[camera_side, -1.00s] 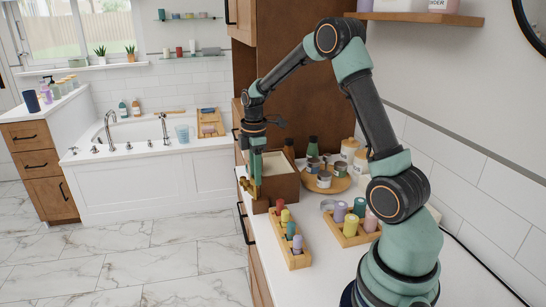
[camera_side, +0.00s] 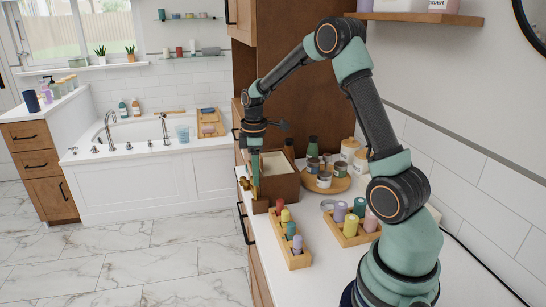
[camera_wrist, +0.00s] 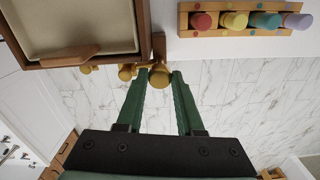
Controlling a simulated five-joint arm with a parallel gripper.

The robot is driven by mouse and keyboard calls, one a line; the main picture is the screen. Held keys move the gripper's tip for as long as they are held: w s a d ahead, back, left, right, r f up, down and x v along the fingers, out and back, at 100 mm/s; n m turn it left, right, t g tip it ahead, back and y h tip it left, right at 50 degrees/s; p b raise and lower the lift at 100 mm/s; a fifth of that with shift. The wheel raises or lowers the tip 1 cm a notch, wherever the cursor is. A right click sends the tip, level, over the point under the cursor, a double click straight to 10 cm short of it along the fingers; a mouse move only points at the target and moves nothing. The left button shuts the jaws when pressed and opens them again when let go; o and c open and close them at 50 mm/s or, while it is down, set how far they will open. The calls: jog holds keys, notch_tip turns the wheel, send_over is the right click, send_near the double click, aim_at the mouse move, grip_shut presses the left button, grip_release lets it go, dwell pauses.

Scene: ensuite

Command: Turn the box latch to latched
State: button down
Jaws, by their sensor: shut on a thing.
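The brown box (camera_side: 281,187) with a pale lining stands on the white counter below my arm. Its top corner fills the upper left of the wrist view (camera_wrist: 90,52). The brass latch (camera_wrist: 125,72) runs along the box's near side, with its round knob (camera_wrist: 158,76) by a brown wooden post. My gripper (camera_wrist: 159,74) is shut on the latch knob, one green finger on each side. In the side view my gripper (camera_side: 256,183) is at the box's left side, and the fingers partly hide the latch there.
A wooden rack with several coloured pegs (camera_side: 290,240) stands in front of the box; it is at the upper right in the wrist view (camera_wrist: 247,31). A second rack (camera_side: 350,238) and a round tray of jars (camera_side: 338,185) are to the right. Open floor lies left of the counter.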

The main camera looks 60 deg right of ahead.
jog(key=c, duration=0.5)
grip_release()
jog(key=shift+c, duration=0.2)
notch_tip(320, 180, up, 12)
jog(key=shift+r, duration=0.1)
